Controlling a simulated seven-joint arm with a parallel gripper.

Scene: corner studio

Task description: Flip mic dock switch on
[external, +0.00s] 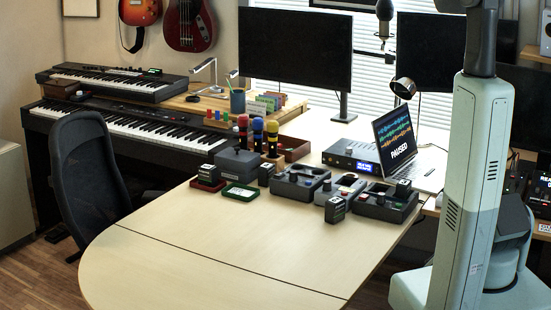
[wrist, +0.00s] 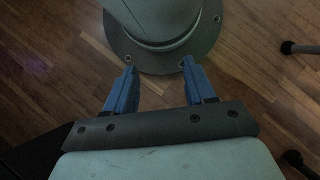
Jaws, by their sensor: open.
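My gripper (wrist: 158,68) shows in the wrist view with its two blue fingers apart and nothing between them. It hangs over the wood floor beside my own base, away from the desk. It is not visible in the external view. Several dark boxy units stand on the desk in the external view: a left one (external: 300,183), a narrower middle one (external: 344,187) and a right one (external: 385,202). I cannot tell which is the mic dock, and no switch position can be read. Microphones with red, blue and yellow tops (external: 257,128) stand behind them.
The laptop (external: 398,142) reads PAUSED, beside an audio unit (external: 352,155) with a lit display. Small dark boxes and red and green trays (external: 240,191) sit left of the units. The front desk top (external: 215,245) is clear. A chair (external: 88,170) stands at left.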

